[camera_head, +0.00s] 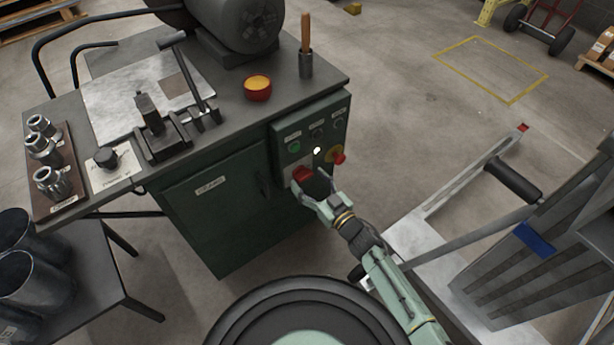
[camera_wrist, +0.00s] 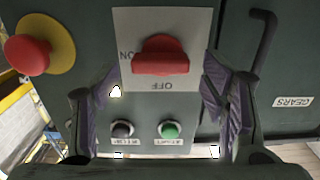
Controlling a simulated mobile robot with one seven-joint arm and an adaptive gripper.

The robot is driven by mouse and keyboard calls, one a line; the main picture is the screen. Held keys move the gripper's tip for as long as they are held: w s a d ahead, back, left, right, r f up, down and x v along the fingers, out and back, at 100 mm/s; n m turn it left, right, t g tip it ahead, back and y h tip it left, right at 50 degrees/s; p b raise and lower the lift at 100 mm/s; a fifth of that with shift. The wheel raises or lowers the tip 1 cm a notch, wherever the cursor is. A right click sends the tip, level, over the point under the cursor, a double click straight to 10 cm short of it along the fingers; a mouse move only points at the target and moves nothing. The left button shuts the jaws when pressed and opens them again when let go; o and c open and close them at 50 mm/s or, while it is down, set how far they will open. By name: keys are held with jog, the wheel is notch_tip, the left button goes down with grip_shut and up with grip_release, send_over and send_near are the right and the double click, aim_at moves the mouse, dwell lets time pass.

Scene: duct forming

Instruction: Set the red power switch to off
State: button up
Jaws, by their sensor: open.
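The red power switch (camera_head: 302,174) is on the front panel of the green machine cabinet (camera_head: 215,215). In the wrist view the red switch (camera_wrist: 160,55) sits on a pale plate, which appears upside down. Its grip lies crosswise, in line with the ON label at its left; the OFF label (camera_wrist: 160,86) is below it. My gripper (camera_head: 314,183) is at the panel in the head view, partly covering the switch. In the wrist view my gripper (camera_wrist: 157,100) is open, with one finger on each side below the switch. I see no contact with it.
A red emergency button on a yellow disc (camera_wrist: 28,55) is beside the switch plate. A black button (camera_wrist: 122,129) and a green button (camera_wrist: 169,130) are nearby. A dark door handle (camera_wrist: 263,45) is at the right. A red bowl (camera_head: 257,88) stands on the cabinet top.

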jog(key=shift+x, duration=0.8)
jog(key=shift+c, duration=0.4)
jog(key=c, duration=1.1)
